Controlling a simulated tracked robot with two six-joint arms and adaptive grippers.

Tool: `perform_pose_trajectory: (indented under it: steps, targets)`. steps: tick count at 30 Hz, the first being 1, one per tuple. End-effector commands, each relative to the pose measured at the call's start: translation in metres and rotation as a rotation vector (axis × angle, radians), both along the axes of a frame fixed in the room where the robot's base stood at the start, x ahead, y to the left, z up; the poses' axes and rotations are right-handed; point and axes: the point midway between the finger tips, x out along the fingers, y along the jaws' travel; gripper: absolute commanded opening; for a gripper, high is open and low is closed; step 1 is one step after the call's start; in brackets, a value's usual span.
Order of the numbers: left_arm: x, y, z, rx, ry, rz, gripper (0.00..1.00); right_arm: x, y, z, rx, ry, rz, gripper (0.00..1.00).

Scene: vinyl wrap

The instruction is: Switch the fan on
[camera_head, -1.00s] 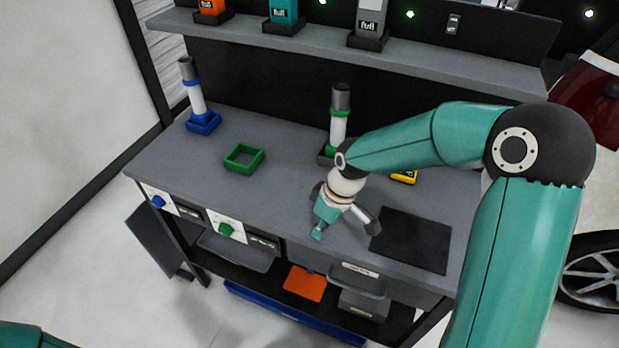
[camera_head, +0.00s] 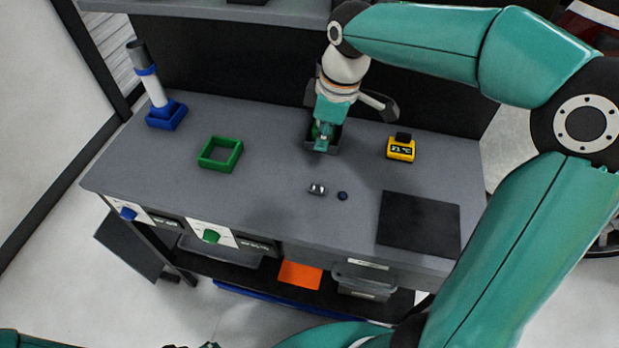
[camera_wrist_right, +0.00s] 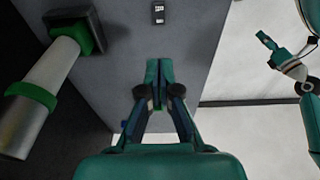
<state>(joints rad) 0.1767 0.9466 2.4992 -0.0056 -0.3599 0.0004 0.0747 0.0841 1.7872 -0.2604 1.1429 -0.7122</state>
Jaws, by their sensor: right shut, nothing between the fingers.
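A small grey-and-black rocker switch (camera_head: 317,188) lies on the bench top, beside a small dark blue button (camera_head: 342,196). No fan can be made out in either view.
On the bench are a blue-based tube (camera_head: 153,88), a green square frame (camera_head: 220,153), a yellow meter (camera_head: 400,149) and a black mat (camera_head: 418,224).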

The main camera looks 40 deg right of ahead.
Motion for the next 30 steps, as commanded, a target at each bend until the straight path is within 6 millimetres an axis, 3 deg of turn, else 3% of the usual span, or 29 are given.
perform_pose_trajectory:
  steps: [8, 22, 30]
  targets:
    - [0.0, 0.0, 0.0, 0.0, -0.001, 0.0, 0.67, 0.001, 0.001, -0.028, 0.001, 0.005, -0.003, 0.0]
    - [0.0, 0.0, 0.005, 0.0, -0.001, 0.0, 0.67, 0.012, 0.01, -0.116, 0.001, 0.006, -0.004, 0.0]
    - [0.0, 0.0, 0.007, 0.0, -0.001, 0.0, 0.67, 0.015, 0.012, -0.137, 0.001, 0.001, -0.005, 0.0]
